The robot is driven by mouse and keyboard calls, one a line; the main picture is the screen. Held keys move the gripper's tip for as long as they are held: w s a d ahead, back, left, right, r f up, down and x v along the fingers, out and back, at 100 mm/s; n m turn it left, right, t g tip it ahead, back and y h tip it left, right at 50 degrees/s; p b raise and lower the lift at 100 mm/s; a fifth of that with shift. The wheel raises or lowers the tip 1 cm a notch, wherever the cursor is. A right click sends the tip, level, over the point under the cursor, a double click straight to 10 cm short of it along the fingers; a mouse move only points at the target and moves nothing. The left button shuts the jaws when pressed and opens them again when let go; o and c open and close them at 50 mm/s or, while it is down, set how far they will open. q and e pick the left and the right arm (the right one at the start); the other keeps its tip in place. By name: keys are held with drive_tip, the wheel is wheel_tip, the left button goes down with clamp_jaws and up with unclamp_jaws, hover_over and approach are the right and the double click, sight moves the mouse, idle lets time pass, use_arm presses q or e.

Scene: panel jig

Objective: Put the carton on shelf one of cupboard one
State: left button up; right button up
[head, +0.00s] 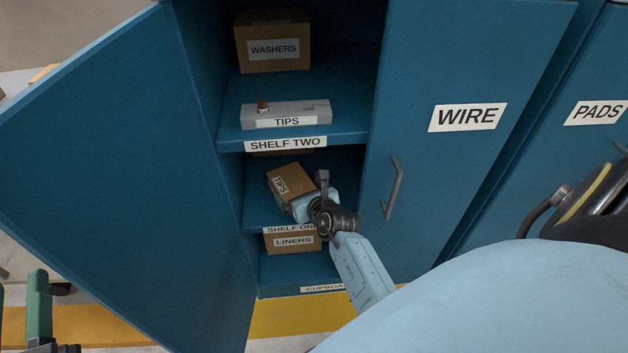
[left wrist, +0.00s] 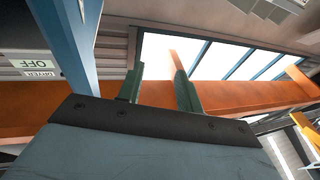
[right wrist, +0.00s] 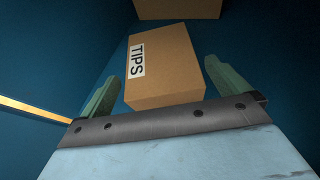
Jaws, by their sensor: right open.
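The carton (head: 289,182), brown with a TIPS label, sits at an angle on shelf one (head: 257,214) of the open blue cupboard. It also shows in the right wrist view (right wrist: 168,70), between and just beyond the fingers. My right gripper (head: 296,207) reaches into the shelf at the carton's front; in the right wrist view (right wrist: 160,80) its green fingers stand open, with a gap to the carton on each side. My left gripper (head: 38,310) is only partly in the head view at the lower left. In the left wrist view (left wrist: 160,85) its fingers are apart with nothing between them.
Above, shelf two (head: 345,125) holds a grey TIPS tray (head: 290,107) and a WASHERS carton (head: 272,62). A LINERS carton (head: 291,242) stands below shelf one. An open door (head: 110,170) is at left; the shut WIRE door (head: 450,60) is at right.

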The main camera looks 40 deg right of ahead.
drive_tip(key=p+v, duration=0.1)
drive_tip(key=v, duration=0.3)
drive_tip(key=shift+w+p, duration=0.1)
drive_tip(key=shift+p, duration=0.3)
use_arm(q)
drive_tip(key=s+a+f+g+y+p, duration=0.1)
drive_tip(key=s+a+f+g+y, duration=0.1)
drive_tip(key=f+g, duration=0.3)
drive_tip(key=s+a+f+g+y, duration=0.2)
drive_tip(key=f+g, duration=0.3)
drive_tip(key=f, duration=0.4)
drive_tip(key=shift+s+a+f+n+g+p, duration=0.2)
drive_tip(key=shift+s+f+n+g+p, duration=0.1)
drive_tip(key=shift+s+f+p, duration=0.1)
use_arm(e)
drive_tip(key=shift+v, duration=2.2)
